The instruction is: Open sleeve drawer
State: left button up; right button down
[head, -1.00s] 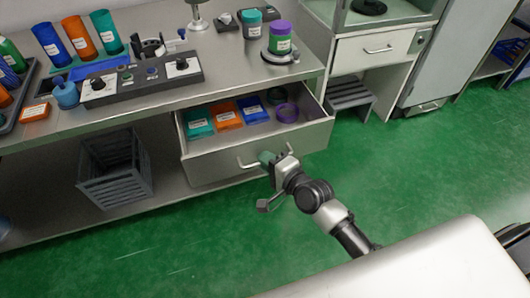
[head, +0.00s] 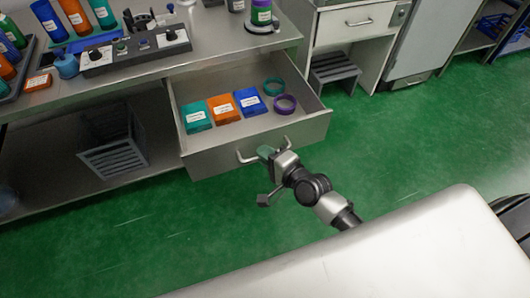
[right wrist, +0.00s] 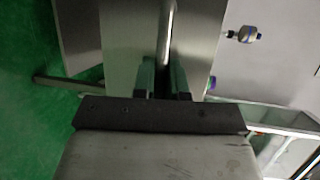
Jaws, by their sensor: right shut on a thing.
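The sleeve drawer (head: 215,158) is a grey metal drawer under the workbench, pulled well out. Inside lie teal (head: 196,119), orange (head: 223,108) and blue (head: 250,101) labelled packs, with a teal ring (head: 274,86) and a purple ring (head: 285,104) to their right. My right gripper (head: 266,152) is at the bar handle (head: 243,158) on the drawer front. In the right wrist view its green fingers (right wrist: 162,77) stand on both sides of the handle bar (right wrist: 167,45), shut on it. My left gripper is out of view.
The workbench (head: 150,69) carries a control box (head: 135,49), coloured cups and a small blue bottle (head: 66,65). A grey crate (head: 113,155) stands on the lower shelf. A cabinet (head: 357,24) stands at the back right. Green floor is open to the right of the drawer.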

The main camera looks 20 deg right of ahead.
jog(key=c, duration=1.2)
grip_release()
jog(key=v, duration=1.1)
jog(key=shift+w, duration=0.1)
